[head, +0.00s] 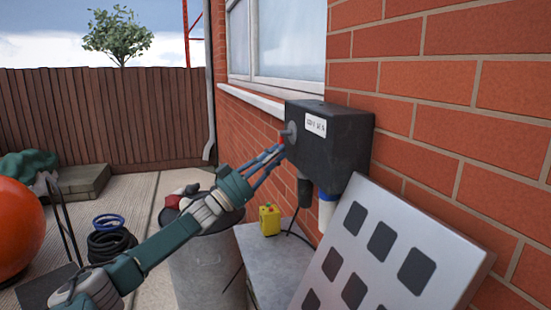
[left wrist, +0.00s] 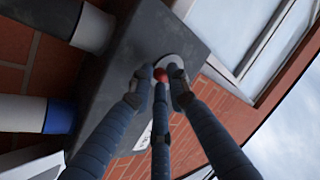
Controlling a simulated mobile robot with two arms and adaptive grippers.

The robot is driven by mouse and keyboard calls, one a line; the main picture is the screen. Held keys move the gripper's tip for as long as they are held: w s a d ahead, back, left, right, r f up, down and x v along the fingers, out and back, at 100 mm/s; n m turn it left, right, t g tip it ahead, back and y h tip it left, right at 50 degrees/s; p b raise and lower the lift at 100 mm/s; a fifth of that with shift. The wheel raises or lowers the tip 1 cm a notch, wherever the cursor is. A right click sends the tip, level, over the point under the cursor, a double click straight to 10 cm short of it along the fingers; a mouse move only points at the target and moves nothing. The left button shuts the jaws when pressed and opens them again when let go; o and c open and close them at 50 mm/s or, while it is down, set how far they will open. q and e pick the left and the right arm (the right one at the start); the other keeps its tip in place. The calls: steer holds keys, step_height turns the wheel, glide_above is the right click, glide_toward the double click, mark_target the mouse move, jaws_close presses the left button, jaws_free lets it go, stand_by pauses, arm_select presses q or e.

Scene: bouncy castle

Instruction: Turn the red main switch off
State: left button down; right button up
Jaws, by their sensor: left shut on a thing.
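The red main switch (left wrist: 160,75) sits on a round grey plate on the side of a dark grey box (head: 335,140), which is mounted on the brick wall. My left gripper (head: 281,146) reaches up to that side of the box. In the left wrist view its fingers (left wrist: 161,84) are closed around the red switch, and their tips hide part of it. In the head view only a little red shows by the fingertips. The switch's exact angle cannot be told. My right gripper is not in view.
Plugs hang under the box, one dark (head: 304,190) and one blue and white (head: 326,210). A yellow control box (head: 269,219) stands on a grey surface below. A metal bin (head: 205,265) stands beneath my arm. A white panel with dark squares (head: 390,250) leans at the right.

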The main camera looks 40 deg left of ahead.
arm_select(q)
steer(key=c, duration=1.7)
jaws_free()
steer(key=shift+a+r, duration=0.1)
steer(key=shift+a, duration=0.05)
steer(key=shift+w, duration=0.1)
steer(key=shift+f, duration=0.2)
steer(key=v, duration=1.2)
